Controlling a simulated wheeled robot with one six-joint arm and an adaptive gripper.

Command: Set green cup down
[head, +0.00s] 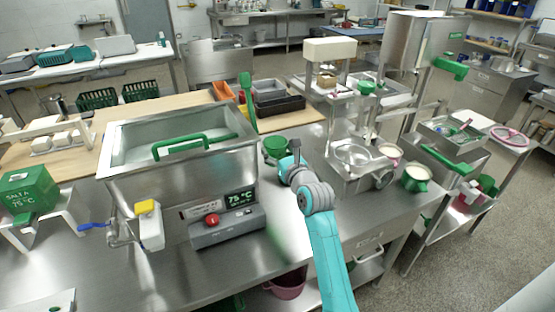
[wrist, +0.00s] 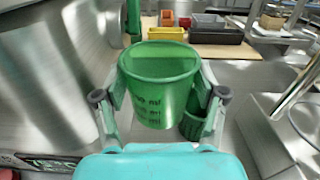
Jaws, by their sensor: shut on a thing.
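The green cup (wrist: 158,88), with dark ml marks on its side, sits upright between the two fingers of my gripper (wrist: 163,80) in the wrist view. The gripper is shut on it. In the head view the cup (head: 275,147) shows beside the gripper (head: 288,155), right of the steel tank and over the steel table (head: 290,225). I cannot tell whether its base touches the table. A smaller green cup-like shape (wrist: 193,122) shows low behind it in the wrist view; I cannot tell whether it is a reflection.
A steel tank (head: 130,182) with a green handle and control box (head: 228,225) stands left. The mill (head: 350,158) stands right, with a green-handled pot (head: 415,178) beside it. Dark and orange bins (head: 277,105) and a green upright paddle (head: 247,100) are behind.

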